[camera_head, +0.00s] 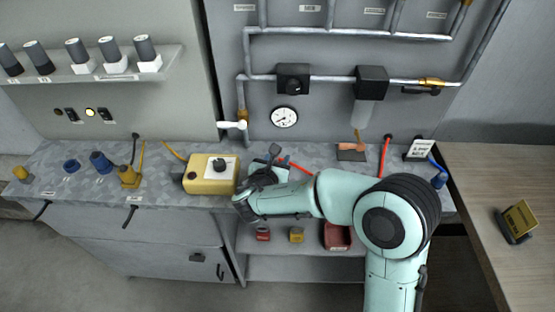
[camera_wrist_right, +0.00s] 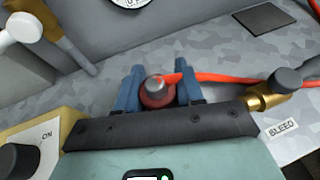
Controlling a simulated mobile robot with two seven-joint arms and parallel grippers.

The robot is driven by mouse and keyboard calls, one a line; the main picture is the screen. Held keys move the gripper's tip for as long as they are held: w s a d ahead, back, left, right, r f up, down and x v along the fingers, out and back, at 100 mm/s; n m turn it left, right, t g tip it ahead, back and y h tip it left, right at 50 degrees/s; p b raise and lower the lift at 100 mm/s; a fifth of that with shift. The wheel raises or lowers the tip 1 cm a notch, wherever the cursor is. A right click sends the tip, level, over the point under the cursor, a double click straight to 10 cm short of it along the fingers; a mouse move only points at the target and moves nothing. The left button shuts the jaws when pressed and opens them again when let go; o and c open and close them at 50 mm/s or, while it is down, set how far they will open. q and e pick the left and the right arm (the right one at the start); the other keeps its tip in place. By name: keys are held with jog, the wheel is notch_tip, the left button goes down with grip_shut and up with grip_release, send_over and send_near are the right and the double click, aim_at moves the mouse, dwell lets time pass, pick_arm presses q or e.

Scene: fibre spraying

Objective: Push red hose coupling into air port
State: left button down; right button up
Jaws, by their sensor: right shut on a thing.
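In the right wrist view, my right gripper (camera_wrist_right: 158,86) is shut on the red hose coupling (camera_wrist_right: 157,99). The coupling sits between the two blue fingers and shows a grey metal end. An orange-red hose (camera_wrist_right: 225,77) runs from it to the right. In the head view, my right gripper (camera_head: 262,174) is at the bench just right of the yellow box (camera_head: 208,188), and the red hose (camera_head: 299,167) shows beyond it. I cannot pick out the air port for certain, nor tell whether the coupling touches it. My left gripper is not in view.
The yellow box has a black knob (camera_wrist_right: 18,160) marked ON. A brass valve (camera_wrist_right: 262,98) labelled BLEED is right of the gripper. A white-handled valve (camera_head: 232,125) and a gauge (camera_head: 284,116) are behind. Bench space (camera_head: 322,154) behind my arm is partly clear.

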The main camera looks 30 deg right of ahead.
jog(key=shift+f+b, duration=0.65)
jog(key=shift+f, duration=0.15)
jog(key=o, duration=1.2)
jog(key=shift+c, duration=0.2)
jog(key=shift+s+a+r, duration=0.1)
jog(key=shift+s+a, duration=0.05)
jog(key=shift+a, duration=0.05)
jog(key=v, duration=1.3)
jog(key=shift+p, duration=0.3)
